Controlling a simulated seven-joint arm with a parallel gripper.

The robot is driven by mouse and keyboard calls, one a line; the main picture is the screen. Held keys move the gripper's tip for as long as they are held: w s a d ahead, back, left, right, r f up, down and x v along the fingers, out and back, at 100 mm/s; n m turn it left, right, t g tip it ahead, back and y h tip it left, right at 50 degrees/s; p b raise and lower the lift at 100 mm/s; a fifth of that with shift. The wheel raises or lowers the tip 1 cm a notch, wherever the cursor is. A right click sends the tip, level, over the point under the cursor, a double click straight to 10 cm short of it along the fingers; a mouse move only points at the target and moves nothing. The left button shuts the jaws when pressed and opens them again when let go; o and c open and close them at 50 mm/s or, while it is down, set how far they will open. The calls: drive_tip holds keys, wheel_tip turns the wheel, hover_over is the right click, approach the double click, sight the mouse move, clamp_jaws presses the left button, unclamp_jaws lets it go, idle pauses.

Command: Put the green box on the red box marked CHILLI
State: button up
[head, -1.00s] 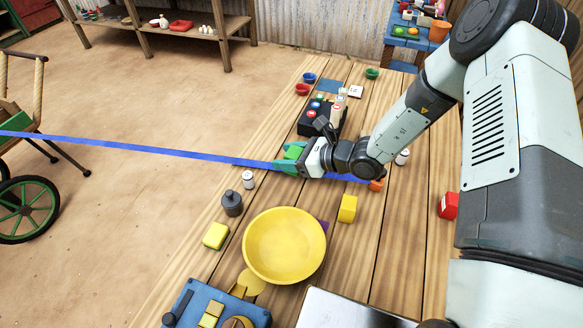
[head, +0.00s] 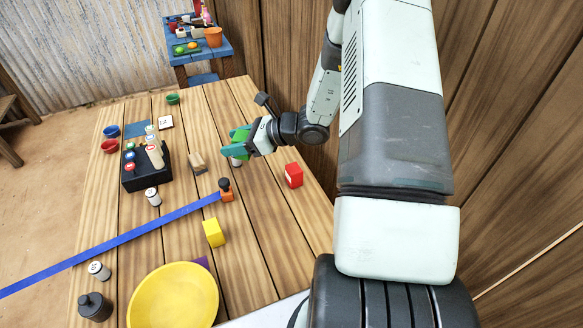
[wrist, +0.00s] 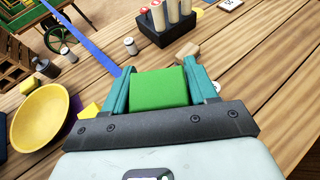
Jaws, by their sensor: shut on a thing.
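My gripper (head: 236,145) is shut on the green box (head: 243,133) and holds it above the wooden table. In the wrist view the green box (wrist: 158,88) sits between the two teal fingers of my gripper (wrist: 155,78). The red box (head: 293,175) stands on the table to the right of and nearer than my gripper, apart from the green box. No marking on the red box can be read at this size. The red box does not show in the wrist view.
A yellow block (head: 214,232), an orange stamp-like object (head: 226,190) and a blue strip (head: 130,236) lie nearer. A yellow bowl (head: 172,296) stands at the front. A white canister (head: 236,161) is beside my gripper. The table around the red box is clear.

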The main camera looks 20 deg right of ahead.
drive_tip(key=s+d+r+m+t+h, duration=0.1)
drive_tip(key=s+d+m+t, duration=0.1)
drive_tip(key=d, duration=1.1)
drive_tip(key=shift+r+m+h, duration=0.3)
drive_tip(key=shift+r+h, duration=0.1)
hover_over(289, 166)
wheel_tip(289, 166, down, 5)
drive_tip(key=shift+f, duration=2.3)
drive_tip(key=shift+f, duration=0.15)
drive_tip(key=o, duration=1.1)
